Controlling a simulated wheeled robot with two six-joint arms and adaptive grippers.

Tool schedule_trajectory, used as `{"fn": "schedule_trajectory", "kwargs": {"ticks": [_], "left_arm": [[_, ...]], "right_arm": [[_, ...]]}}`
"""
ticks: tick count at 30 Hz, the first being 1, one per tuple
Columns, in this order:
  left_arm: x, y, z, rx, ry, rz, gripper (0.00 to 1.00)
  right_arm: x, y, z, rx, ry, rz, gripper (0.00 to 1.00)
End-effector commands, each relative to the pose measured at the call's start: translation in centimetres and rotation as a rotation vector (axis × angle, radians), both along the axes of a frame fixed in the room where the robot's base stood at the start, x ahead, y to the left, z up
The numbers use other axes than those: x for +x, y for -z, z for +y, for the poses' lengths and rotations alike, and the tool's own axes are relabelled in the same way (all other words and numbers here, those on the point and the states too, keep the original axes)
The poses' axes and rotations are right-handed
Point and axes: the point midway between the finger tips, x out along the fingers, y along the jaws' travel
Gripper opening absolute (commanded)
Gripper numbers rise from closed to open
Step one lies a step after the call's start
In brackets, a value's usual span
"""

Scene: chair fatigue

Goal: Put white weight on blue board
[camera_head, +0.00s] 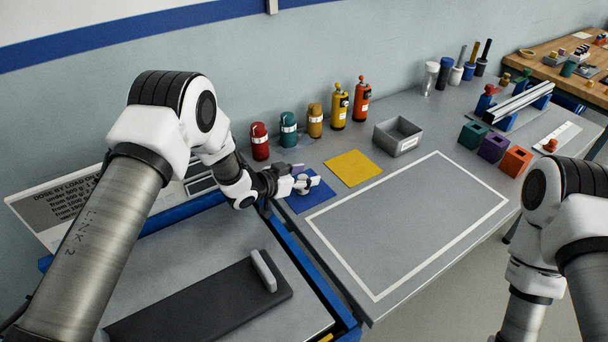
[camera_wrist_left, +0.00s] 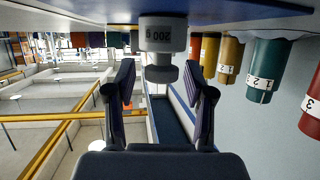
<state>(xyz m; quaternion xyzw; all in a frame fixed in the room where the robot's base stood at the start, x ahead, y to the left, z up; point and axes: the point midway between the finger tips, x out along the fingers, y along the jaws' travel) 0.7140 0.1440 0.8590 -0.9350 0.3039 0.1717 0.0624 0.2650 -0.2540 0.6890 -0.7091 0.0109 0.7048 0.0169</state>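The white weight (camera_head: 302,184), marked 200 g, stands on the blue board (camera_head: 318,203), partly hidden by my left gripper (camera_head: 306,179). In the left wrist view, which is upside down, the weight (camera_wrist_left: 162,38) shows with its knob pointing to my left gripper (camera_wrist_left: 165,82). The two fingers are open on either side of the knob, with a gap visible at each side. My right gripper is out of view; only my right arm shows at the lower right of the head view.
A yellow board (camera_head: 353,167) lies right of the blue one. Red (camera_head: 260,142), green (camera_head: 288,130) and other coloured cylinders stand behind. A grey bin (camera_head: 398,136) stands farther right. The white-outlined area (camera_head: 410,222) is clear. A dark slab (camera_head: 200,305) lies at the front left.

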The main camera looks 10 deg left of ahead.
Motion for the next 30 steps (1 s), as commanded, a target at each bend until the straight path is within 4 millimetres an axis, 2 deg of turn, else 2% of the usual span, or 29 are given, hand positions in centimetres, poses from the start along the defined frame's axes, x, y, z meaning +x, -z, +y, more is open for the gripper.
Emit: {"fn": "schedule_trajectory", "kwargs": {"ticks": [1, 4, 6, 8, 15, 21, 30], "left_arm": [[-0.7, 1.3, -0.1, 0.001, 0.0, 0.027, 0.53], [-0.7, 0.6, -0.1, 0.0, 0.001, 0.028, 0.53], [-0.7, -0.6, -0.1, 0.001, 0.0, 0.027, 0.53], [-1.6, -0.3, 0.8, -0.001, -0.002, 0.026, 0.53], [-6.3, -3.1, 4.4, -0.005, -0.005, 0.017, 0.53], [-8.9, -4.7, 6.3, -0.002, -0.002, 0.014, 0.53], [-9.4, -5.0, 6.5, -0.001, 0.001, 0.013, 0.53]], "right_arm": [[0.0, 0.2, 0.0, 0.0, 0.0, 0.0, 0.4], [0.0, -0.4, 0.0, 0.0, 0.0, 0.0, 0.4], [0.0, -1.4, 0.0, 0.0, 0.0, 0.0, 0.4], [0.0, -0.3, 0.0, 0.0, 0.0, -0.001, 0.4], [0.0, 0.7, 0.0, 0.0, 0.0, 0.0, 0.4], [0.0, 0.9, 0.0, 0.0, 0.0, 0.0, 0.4], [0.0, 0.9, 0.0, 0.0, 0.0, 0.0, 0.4]]}}
